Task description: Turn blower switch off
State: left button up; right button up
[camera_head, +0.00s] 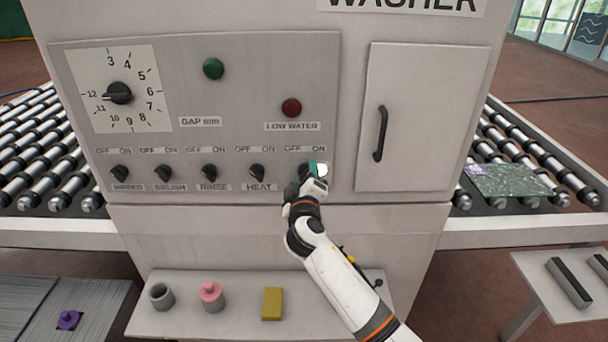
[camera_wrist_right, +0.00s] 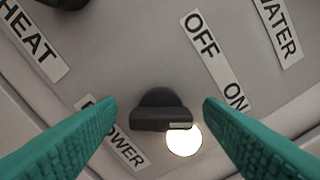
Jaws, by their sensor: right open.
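The blower switch (camera_wrist_right: 160,110) is a black rotary knob on the grey panel, seen in the right wrist view. Its grip bar lies nearly level in that view, with a pale mark at its right end, nearer the ON word than the OFF word. The OFF/ON label (camera_wrist_right: 213,52) is above right of it. The BLOWER label (camera_wrist_right: 122,140) is partly covered by a finger. My right gripper (camera_wrist_right: 160,103) is open, its green fingers on either side of the knob, apart from it. In the head view my right gripper (camera_head: 314,172) mostly hides this switch. My left gripper is out of view.
A bright white disc (camera_wrist_right: 184,141) shows beside the knob. The heat switch (camera_head: 257,172) and rinse switch (camera_head: 209,172) are to the left. A cabinet door with a black handle (camera_head: 380,133) is to the right. A shelf (camera_head: 240,322) below holds a yellow block (camera_head: 272,304).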

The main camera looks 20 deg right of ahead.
jog(key=shift+w, duration=0.15)
jog(key=c, duration=1)
jog(key=shift+o, duration=0.2)
